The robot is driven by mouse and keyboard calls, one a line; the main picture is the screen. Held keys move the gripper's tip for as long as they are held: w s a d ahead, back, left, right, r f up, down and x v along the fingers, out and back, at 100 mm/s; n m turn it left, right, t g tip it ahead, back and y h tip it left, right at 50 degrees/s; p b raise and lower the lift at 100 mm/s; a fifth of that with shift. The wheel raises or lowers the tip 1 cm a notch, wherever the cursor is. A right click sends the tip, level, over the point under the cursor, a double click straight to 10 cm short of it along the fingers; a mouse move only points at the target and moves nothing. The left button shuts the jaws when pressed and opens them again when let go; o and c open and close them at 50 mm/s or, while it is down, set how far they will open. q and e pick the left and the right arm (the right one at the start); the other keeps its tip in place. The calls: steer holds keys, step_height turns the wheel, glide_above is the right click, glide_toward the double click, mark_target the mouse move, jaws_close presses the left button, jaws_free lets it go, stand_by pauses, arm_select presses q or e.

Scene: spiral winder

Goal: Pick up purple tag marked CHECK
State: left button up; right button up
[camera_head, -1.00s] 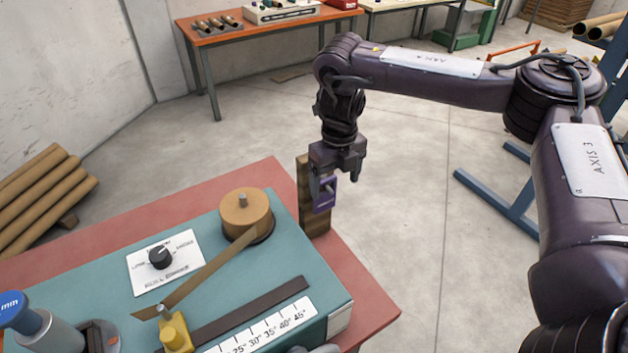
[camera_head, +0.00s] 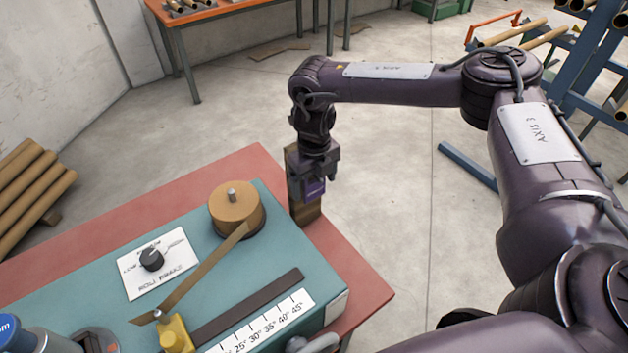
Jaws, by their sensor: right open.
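I cannot tell whether the fingers touch the tag. My left gripper is not in view.
The teal winder (camera_head: 262,262) stands on the red table (camera_head: 350,265), with a tape roll (camera_head: 236,208), a black knob (camera_head: 151,260) and a yellow block (camera_head: 176,335). A blue rack (camera_head: 575,95) is at right. Open floor lies beyond the table.

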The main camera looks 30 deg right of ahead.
steer(key=c, duration=1.1)
